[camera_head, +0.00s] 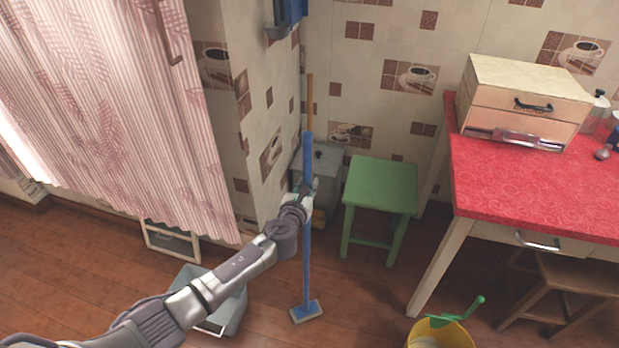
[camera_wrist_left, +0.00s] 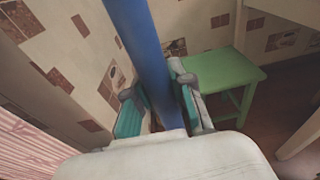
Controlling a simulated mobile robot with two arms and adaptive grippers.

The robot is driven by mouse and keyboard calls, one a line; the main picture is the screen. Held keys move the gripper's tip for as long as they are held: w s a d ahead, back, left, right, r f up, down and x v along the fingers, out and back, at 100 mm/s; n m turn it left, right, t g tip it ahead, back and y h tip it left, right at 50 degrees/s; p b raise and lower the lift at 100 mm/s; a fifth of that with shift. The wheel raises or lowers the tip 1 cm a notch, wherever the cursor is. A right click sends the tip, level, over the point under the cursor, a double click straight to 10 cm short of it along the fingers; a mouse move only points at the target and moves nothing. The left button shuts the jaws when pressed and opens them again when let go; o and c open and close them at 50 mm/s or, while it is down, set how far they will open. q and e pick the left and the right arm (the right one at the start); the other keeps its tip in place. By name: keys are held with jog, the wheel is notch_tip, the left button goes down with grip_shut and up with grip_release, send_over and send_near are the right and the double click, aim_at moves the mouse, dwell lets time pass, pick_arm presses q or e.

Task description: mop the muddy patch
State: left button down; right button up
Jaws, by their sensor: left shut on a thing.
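A mop (camera_head: 307,262) with a blue pole, a wooden upper end and a flat blue head (camera_head: 306,312) stands upright by the wall corner. Its head is at floor level. My left gripper (camera_head: 305,190) is shut on the pole around its middle. In the left wrist view the blue pole (camera_wrist_left: 143,50) runs between the two teal-padded fingers of the gripper (camera_wrist_left: 163,112). My right gripper is not in view. I cannot make out a muddy patch on the brown floor.
A green stool (camera_head: 382,185) stands right of the mop, and a red-topped table (camera_head: 540,190) farther right. A grey bin (camera_head: 230,308) lies below my left arm. A yellow bucket (camera_head: 440,335) is at the bottom. Bare floor (camera_head: 360,300) lies between them.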

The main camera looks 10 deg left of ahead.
pick_arm(q)
jog(key=s+p, duration=0.1)
jog(key=s, duration=0.1)
jog(key=s+p, duration=0.1)
jog(key=s, duration=0.1)
jog(key=shift+s+a+r, duration=0.1)
jog(key=shift+s+r, duration=0.05)
jog(key=shift+r, duration=0.05)
dwell(0.3)
jog(key=shift+s, duration=0.1)
jog(key=shift+s+f, duration=0.15)
jog(key=shift+s, duration=0.75)
jog(key=shift+p, duration=0.35)
